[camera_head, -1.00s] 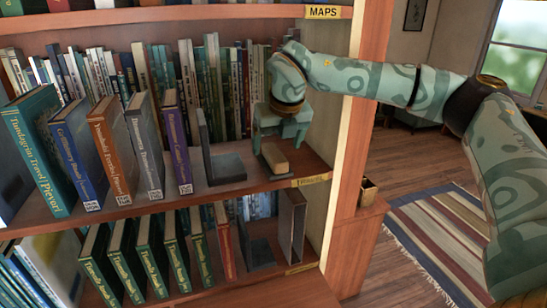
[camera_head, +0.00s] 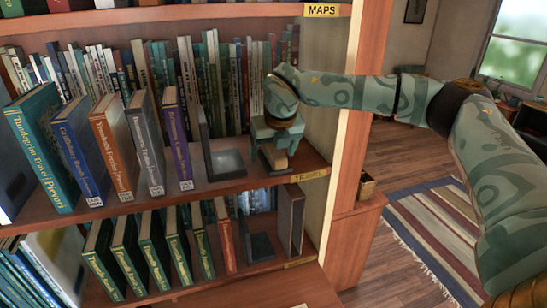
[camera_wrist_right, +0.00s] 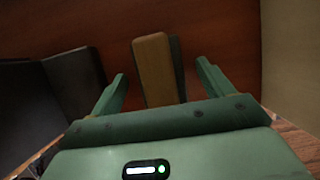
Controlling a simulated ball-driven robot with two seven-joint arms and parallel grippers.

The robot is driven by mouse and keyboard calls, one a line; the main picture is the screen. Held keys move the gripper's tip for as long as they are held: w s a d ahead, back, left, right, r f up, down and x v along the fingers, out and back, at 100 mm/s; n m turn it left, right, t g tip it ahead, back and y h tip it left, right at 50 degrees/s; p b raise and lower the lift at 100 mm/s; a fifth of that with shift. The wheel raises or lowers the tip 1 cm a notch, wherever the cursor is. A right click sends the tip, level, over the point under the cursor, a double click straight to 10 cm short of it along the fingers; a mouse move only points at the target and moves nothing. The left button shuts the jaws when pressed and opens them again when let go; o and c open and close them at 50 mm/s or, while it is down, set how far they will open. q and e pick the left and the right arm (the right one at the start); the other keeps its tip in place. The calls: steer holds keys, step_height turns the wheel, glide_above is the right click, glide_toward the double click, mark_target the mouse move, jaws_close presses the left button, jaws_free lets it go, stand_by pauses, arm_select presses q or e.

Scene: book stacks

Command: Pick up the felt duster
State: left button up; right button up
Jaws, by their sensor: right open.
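The felt duster (camera_head: 275,158) is a small block with a tan wooden back and a dark green side. It lies at the right end of the middle shelf (camera_head: 230,184). In the right wrist view the duster (camera_wrist_right: 153,68) shows between and beyond the two fingers. My right gripper (camera_head: 277,147) is open above the duster and hides part of it. In the right wrist view the open fingers (camera_wrist_right: 161,75) stand apart on either side of the duster's near end, with gaps. My left gripper is not in view.
A dark metal bookend (camera_head: 226,164) stands just left of the duster, with a purple book (camera_head: 176,145) beyond it. A row of books (camera_head: 215,80) stands behind. The shelf's right side panel (camera_head: 325,120) is close to my right gripper.

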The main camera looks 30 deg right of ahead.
steer(key=c, duration=1.1)
steer(key=shift+r, duration=0.15)
steer(key=shift+r+p, duration=0.25)
steer(key=shift+p, duration=0.05)
steer(key=shift+s+a+b, duration=0.1)
steer(key=shift+s+b, duration=0.15)
steer(key=shift+b, duration=0.3)
step_height(320, 180, up, 7)
steer(key=shift+s+f+b, duration=0.1)
steer(key=shift+s+b, duration=0.05)
steer(key=shift+b, duration=0.65)
steer(key=s+a+b, duration=0.2)
steer(key=s+b, duration=0.1)
steer(key=s, duration=0.6)
steer(key=s+a+b, duration=0.2)
steer(key=s, duration=0.7)
steer(key=shift+s+a+b, duration=0.3)
steer(key=shift+s+b, duration=0.05)
steer(key=shift+b, duration=0.05)
